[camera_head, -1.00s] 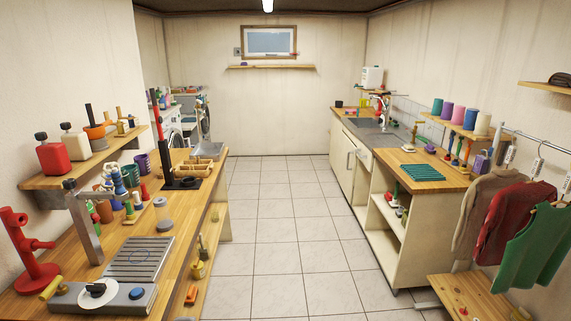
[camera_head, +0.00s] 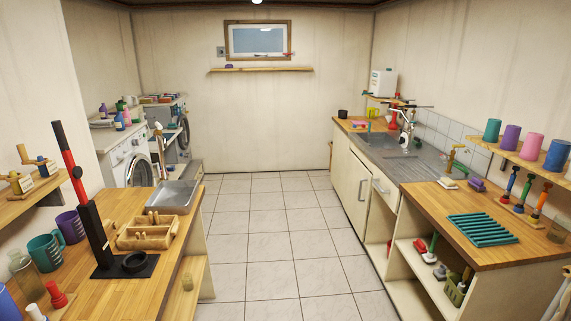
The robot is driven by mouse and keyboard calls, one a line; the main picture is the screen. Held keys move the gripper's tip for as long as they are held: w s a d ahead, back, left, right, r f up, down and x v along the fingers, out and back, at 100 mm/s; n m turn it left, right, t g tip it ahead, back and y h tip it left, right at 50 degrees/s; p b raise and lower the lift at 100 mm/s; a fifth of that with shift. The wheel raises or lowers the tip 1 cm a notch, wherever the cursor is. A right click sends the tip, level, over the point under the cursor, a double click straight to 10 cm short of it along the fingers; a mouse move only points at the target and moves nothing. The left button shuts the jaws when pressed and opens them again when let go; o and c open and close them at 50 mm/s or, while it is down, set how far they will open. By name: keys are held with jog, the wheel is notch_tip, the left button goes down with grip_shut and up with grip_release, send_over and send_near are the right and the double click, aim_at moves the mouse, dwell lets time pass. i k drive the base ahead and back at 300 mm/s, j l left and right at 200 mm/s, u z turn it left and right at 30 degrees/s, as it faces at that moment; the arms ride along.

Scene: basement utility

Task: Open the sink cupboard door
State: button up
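The sink (camera_head: 384,145) is set in the counter on the right, with a tap beside it. Below it is a cream cupboard front with a door (camera_head: 357,187) that has an upright metal handle (camera_head: 362,189) near its right edge. The door looks shut. To the right of it is a narrower front (camera_head: 381,204) with a slanted handle (camera_head: 381,186) near its top. My gripper is not in view.
The tiled aisle (camera_head: 275,225) is clear up to the back wall. A wooden workbench (camera_head: 160,282) with a rack and mugs lines the left side. Open shelving (camera_head: 432,275) under the right counter (camera_head: 480,250) stands nearer than the sink. Washing machines (camera_head: 130,165) stand at the back left.

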aim_at(358, 184)
jog(key=i, duration=2.05)
jog(key=i+l+z, duration=0.1)
jog(key=i+z, duration=0.15)
jog(key=i, duration=0.2)
jog(key=i+z, duration=0.25)
jog(key=i, duration=0.2)
jog(key=i+j+z, duration=0.2)
jog(key=i, duration=0.25)
jog(key=i+z, duration=0.25)
jog(key=i, duration=0.2)
jog(key=i+j+z, duration=0.25)
jog(key=i, duration=0.2)
jog(key=j, duration=0.05)
